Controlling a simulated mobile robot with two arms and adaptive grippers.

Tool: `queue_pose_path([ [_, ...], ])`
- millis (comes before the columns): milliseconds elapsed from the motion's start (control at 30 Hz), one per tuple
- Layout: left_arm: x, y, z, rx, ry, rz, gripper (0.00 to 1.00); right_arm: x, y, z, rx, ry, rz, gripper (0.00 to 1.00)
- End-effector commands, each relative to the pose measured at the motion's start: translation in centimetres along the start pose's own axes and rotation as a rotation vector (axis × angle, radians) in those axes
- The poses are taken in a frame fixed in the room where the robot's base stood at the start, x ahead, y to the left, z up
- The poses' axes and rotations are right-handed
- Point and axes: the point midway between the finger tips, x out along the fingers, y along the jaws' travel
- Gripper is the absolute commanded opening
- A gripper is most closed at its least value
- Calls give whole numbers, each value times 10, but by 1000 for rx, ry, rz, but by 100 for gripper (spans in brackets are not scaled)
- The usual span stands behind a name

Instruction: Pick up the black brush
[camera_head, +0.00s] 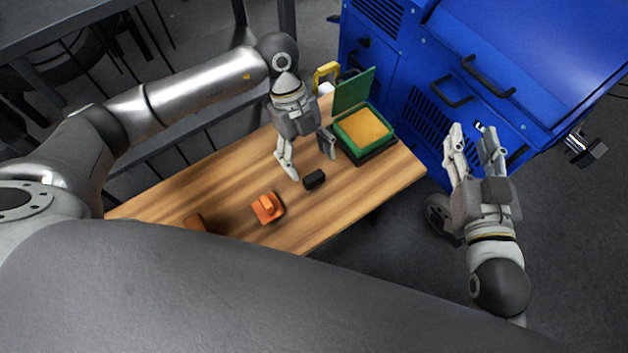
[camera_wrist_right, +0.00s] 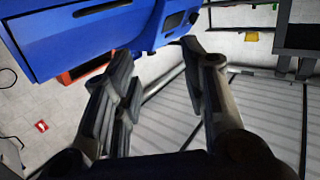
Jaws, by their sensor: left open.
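A small black block-like object (camera_head: 314,180), which appears to be the black brush, lies on the wooden table (camera_head: 225,185) near its front edge. My left gripper (camera_head: 311,166) is open, pointing down at the table. In the head view its fingertips are just behind the black object, one to each side; the exact height above it is hard to tell. Nothing is between the fingers. My right gripper (camera_head: 474,133) is open and empty, off the table to the right, in front of the blue machine. Its spread fingers also show in the right wrist view (camera_wrist_right: 157,58).
An orange object (camera_head: 267,208) and a partly hidden brown-orange piece (camera_head: 194,222) lie to the left on the table. A green case (camera_head: 362,152) with its lid up and an orange-yellow inside stands behind right. A yellow-handled thing (camera_head: 326,76) and a blue machine (camera_head: 400,70) are behind.

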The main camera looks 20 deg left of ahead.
Motion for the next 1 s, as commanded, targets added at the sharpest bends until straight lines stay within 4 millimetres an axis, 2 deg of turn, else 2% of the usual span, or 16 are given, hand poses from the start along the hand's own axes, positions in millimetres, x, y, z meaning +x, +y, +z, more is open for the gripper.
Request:
queue_pose_path([
  [100,10,0,0,0,-1,-1,70,1,-2,-11,1,63,-4,40],
  [367,18,0,1,0,0,-1,70,2,-4,-24,3,138,-8,40],
  [567,34,0,2,0,0,0,70,-2,-7,-52,7,297,-17,40],
  [800,53,0,3,0,1,-1,70,-15,-12,-87,14,504,-28,40],
  [1000,64,0,3,0,-1,0,70,-26,-14,-106,19,618,-34,40],
])
